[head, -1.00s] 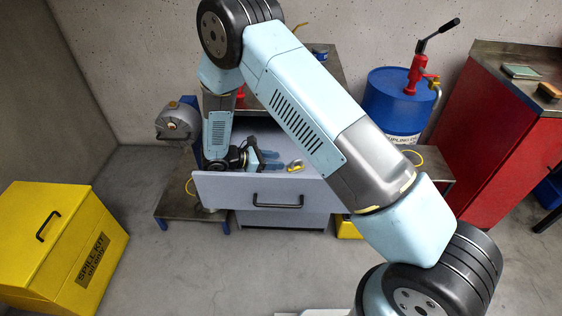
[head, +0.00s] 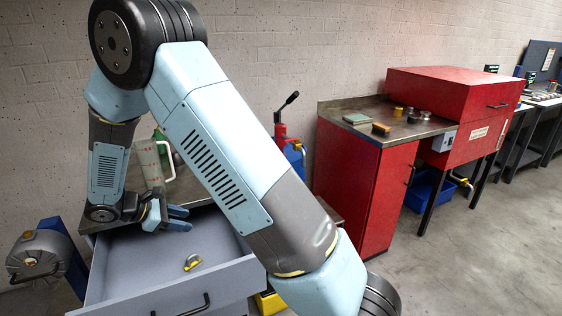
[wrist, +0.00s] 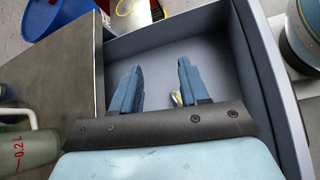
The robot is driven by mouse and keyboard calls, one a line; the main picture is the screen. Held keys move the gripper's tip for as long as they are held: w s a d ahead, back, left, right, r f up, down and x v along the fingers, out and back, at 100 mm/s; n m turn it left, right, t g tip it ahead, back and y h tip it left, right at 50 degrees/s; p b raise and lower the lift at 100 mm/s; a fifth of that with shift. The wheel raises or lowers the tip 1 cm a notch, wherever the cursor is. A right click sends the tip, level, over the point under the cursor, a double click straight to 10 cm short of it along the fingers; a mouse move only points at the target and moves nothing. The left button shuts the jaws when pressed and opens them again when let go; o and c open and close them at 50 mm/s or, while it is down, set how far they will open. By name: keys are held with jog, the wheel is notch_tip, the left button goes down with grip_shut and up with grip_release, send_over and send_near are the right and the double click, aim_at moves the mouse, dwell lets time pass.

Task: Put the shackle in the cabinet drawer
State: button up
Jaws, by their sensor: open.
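The shackle (head: 192,262), silver with a yellow part, lies on the floor of the open grey cabinet drawer (head: 181,302). In the wrist view the shackle (wrist: 176,97) shows beside the right finger, partly hidden by it. My gripper (head: 184,218) is open with blue fingers, empty, and above the back of the drawer, apart from the shackle. In the wrist view my gripper (wrist: 158,72) points down over the drawer floor.
A measuring jug (head: 149,165) stands on the bench top behind the drawer. A grey drum-like machine (head: 38,255) is at the left. A red cabinet (head: 362,185) stands to the right, with small items on top. Open floor (head: 470,270) lies at the right.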

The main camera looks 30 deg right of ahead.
jog(key=s+d+r+m+y, duration=0.3)
jog(key=s+d+r+m, duration=0.15)
jog(key=d+r, duration=0.35)
jog(key=s+d+r+m+y, duration=0.35)
jog(key=s+d+r, duration=0.2)
jog(key=r, duration=0.45)
jog(key=s+d+r+m+t+y, duration=0.2)
jog(key=s+r+m, duration=0.2)
jog(key=s, duration=0.4)
jog(key=s+d+r+m+t+y, duration=0.2)
jog(key=s+d+r+m, duration=0.1)
jog(key=s, duration=0.5)
jog(key=shift+d+r+m, duration=0.25)
jog(key=shift+r+m, duration=0.35)
jog(key=shift+r, duration=0.15)
jog(key=shift+c, duration=0.3)
